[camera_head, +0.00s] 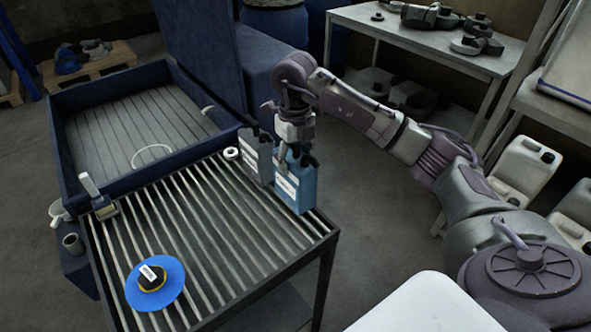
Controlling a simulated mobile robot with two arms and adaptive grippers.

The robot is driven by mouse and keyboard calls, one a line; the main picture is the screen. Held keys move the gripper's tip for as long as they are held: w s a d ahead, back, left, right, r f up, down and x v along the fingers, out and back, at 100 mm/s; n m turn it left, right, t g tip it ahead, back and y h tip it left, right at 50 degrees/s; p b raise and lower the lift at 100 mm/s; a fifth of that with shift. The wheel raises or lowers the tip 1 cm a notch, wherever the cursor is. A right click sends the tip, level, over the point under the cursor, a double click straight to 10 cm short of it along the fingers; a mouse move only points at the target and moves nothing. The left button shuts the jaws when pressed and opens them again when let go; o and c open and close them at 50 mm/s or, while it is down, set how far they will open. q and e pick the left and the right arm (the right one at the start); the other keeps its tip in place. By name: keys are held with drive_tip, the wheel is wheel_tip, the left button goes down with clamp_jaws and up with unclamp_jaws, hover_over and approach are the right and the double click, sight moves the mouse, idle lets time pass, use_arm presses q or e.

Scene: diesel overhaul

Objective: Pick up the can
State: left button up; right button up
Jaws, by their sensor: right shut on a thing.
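A blue can (299,188) with a white label and dark cap stands upright at the right back edge of the slatted table (205,225). A grey can (256,158) with a label and dark cap stands just left of it, very close. My right gripper (289,157) reaches down from above and is shut at the top of the blue can, over its handle area. The fingertips are partly hidden against the can. I cannot tell whether the blue can touches the slats. My left gripper is not in view.
A blue disc (155,284) with a black and yellow hub lies on the slats near the front. A brush (97,196) and a white ring (231,153) sit on the table's edges. A blue-walled basin (85,93) adjoins behind. White jugs (524,166) stand at the right.

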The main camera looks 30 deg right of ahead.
drive_tip(key=s+a+r+b, duration=0.1)
drive_tip(key=s+a+r, duration=0.3)
drive_tip(key=a, duration=0.6)
wheel_tip(320, 180, up, 3)
drive_tip(key=shift+a+f, duration=0.1)
drive_tip(key=shift+a, duration=0.3)
drive_tip(key=o, duration=0.8)
clamp_jaws()
